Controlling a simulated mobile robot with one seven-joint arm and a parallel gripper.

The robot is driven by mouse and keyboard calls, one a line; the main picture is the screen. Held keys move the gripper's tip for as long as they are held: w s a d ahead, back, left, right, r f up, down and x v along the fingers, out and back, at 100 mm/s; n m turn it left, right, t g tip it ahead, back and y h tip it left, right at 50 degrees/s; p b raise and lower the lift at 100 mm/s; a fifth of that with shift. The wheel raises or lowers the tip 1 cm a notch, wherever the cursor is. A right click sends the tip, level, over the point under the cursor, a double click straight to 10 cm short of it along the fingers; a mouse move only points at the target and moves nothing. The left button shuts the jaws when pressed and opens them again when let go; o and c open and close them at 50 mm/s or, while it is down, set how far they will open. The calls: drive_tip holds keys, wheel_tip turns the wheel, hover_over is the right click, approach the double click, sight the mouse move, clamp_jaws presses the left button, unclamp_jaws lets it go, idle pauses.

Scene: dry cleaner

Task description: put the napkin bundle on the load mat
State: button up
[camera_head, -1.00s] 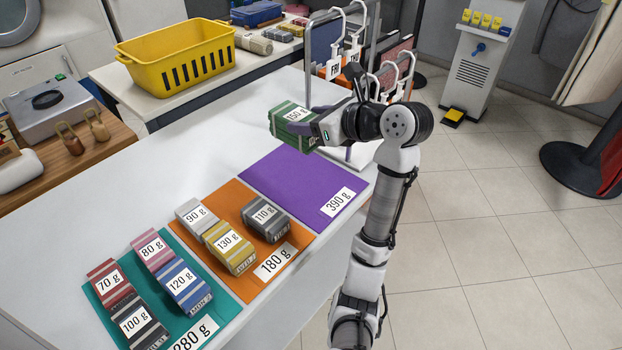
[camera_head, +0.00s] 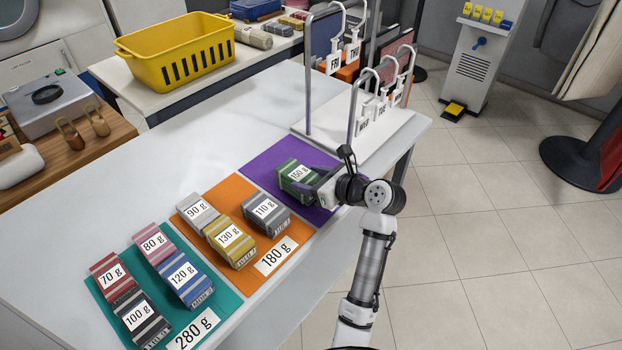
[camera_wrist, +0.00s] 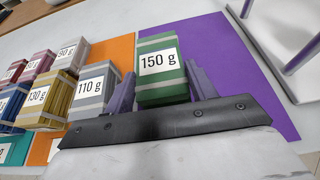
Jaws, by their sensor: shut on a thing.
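A green bundle labelled 150 g (camera_head: 297,176) is in my gripper (camera_head: 312,184), over the left part of the purple mat (camera_head: 262,160). In the wrist view the green bundle (camera_wrist: 162,68) sits between the two purple fingers, with the purple mat (camera_wrist: 225,75) around and behind it. I cannot tell whether its underside touches the mat. The orange mat (camera_head: 215,192) holds the bundles labelled 90 g (camera_head: 195,209), 130 g (camera_head: 231,243) and 110 g (camera_head: 265,213). The teal mat (camera_head: 228,297) holds bundles labelled 70 g (camera_head: 111,274), 80 g (camera_head: 152,243), 100 g (camera_head: 138,318) and 120 g (camera_head: 183,277).
A white rack with metal hooks and day tags (camera_head: 390,128) stands just behind the purple mat. A yellow basket (camera_head: 178,57) stands on the back table. The white counter is clear left of the mats (camera_head: 130,185).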

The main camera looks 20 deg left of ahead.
drive_tip(key=shift+f, duration=0.15)
drive_tip(key=shift+f, duration=0.15)
drive_tip(key=o, duration=1.1)
drive_tip(key=shift+c, duration=0.2)
